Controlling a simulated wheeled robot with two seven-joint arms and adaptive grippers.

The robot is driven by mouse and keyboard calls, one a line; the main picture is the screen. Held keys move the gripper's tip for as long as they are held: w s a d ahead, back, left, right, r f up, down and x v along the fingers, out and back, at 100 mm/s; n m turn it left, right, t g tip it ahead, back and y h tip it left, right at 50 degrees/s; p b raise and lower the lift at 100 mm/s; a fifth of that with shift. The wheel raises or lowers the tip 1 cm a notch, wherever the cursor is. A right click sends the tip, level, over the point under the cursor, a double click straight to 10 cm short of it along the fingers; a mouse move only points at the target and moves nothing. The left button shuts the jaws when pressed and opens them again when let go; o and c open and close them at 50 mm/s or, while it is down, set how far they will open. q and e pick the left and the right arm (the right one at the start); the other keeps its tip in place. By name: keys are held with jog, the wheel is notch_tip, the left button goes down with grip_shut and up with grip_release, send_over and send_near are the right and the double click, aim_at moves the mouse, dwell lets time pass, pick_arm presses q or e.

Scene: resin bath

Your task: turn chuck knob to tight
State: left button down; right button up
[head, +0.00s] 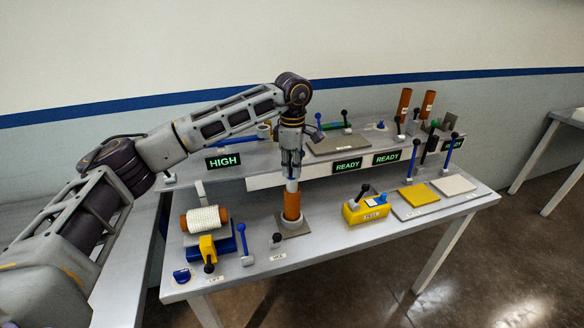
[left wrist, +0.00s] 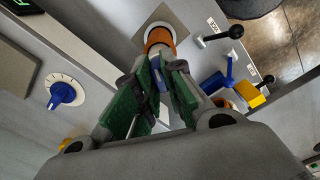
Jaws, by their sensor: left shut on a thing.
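My left gripper (head: 292,165) points straight down above the upright brown cylinder (head: 291,205). Its green-padded fingers (left wrist: 155,95) are shut on a small blue piece (left wrist: 156,79), mostly hidden between the pads. A pale part (head: 292,186) shows between the fingertips and the cylinder's top. The cylinder stands on a square plate and also shows in the left wrist view (left wrist: 161,40). A blue knob on a white dial with tick marks (left wrist: 65,93) lies apart from the fingers. I cannot read which control is the chuck knob. My right gripper is not in view.
The table's front left has a black-knobbed lever (head: 275,240), a blue lever (head: 242,240) and a white roll (head: 203,219). A yellow box (head: 366,211) stands to the right. Green displays (head: 348,165) line the raised shelf.

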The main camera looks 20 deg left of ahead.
pick_arm(q)
jog(key=c, duration=1.6)
grip_release()
jog(key=shift+o, duration=0.5)
jog(key=shift+r, duration=0.45)
notch_tip(320, 180, up, 11)
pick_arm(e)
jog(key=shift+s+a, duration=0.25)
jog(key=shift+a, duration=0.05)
